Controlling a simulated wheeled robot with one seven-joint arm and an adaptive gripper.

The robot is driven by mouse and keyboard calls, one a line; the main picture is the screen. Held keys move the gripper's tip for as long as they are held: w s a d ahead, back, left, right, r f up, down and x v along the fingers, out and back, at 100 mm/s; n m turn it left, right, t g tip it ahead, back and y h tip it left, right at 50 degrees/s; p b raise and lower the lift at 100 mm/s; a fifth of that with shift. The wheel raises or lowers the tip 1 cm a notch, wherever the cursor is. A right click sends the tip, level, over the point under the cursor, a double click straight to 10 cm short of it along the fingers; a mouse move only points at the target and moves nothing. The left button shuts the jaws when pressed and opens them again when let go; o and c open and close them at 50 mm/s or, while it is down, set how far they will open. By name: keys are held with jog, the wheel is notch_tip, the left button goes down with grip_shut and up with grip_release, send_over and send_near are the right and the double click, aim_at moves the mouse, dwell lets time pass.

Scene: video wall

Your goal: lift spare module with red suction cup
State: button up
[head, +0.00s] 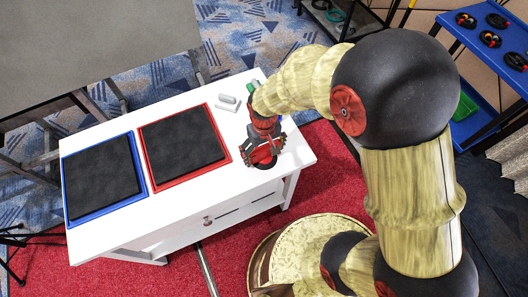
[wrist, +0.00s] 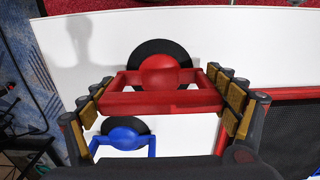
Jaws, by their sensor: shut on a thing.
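The red suction cup (wrist: 160,74) has a black round pad and a red frame handle (wrist: 165,101). In the wrist view the handle spans between the two fingers of my gripper (wrist: 165,105), which is shut on it. In the head view my gripper (head: 263,148) points down at the right end of the white table, with the red cup (head: 264,158) under it. I cannot tell whether the pad touches the tabletop. Two dark flat modules lie to the left: a red-framed one (head: 184,143) nearer the cup and a blue-framed one (head: 103,178). Neither carries a cup.
A blue suction cup (wrist: 122,131) stands close by in the wrist view. A small grey-white object (head: 227,102) lies at the back of the white table (head: 180,198). A blue shelf (head: 490,55) with black round items stands at the right. Bare tabletop lies along the front edge.

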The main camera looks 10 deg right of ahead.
aim_at(264, 146)
jog(key=c, duration=0.4)
jog(key=shift+r, duration=0.25)
notch_tip(264, 146, up, 3)
jog(key=shift+r+p, duration=0.2)
jog(key=shift+p, duration=0.95)
jog(key=shift+s+d+r+p, duration=0.75)
jog(key=shift+s+r, duration=0.75)
jog(key=shift+s, duration=0.75)
jog(key=shift+s+d+r+p, duration=0.55)
jog(key=shift+s+r+p, duration=0.3)
jog(key=shift+s+r, duration=1.1)
jog(key=shift+s+d+r+p, duration=0.75)
jog(key=shift+s+r, duration=0.35)
jog(key=shift+s, duration=1.5)
jog(key=shift+a, duration=0.1)
